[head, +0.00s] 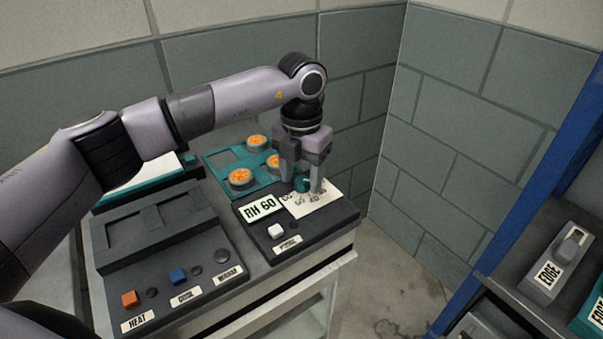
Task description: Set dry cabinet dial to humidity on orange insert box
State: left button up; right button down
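The teal dial (302,185) sits on a white scale plate (322,204) with printed numbers, on top of a dark control box (318,232). A label on that box reads "RH 60" (262,206). My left gripper (302,180) points down over the dial, one finger on each side of it. The fingers are apart, and I cannot tell whether they press on the dial. They hide part of the scale and the dial's pointing direction. I see no box clearly marked as the orange insert box. My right gripper is not in view.
A teal tray (220,160) with round orange-topped pieces (240,177) lies behind the box. A dark panel at left has an orange button (129,298) labelled "HEAT" and a blue button (178,276). A grey block labelled "EDGE" (548,272) stands on the right shelf. Block walls close the corner.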

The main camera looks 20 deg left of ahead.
aim_at(301, 181)
pick_arm(q)
jog(key=shift+r+b, duration=0.35)
jog(key=shift+r, duration=3.2)
jog(key=shift+s, duration=0.1)
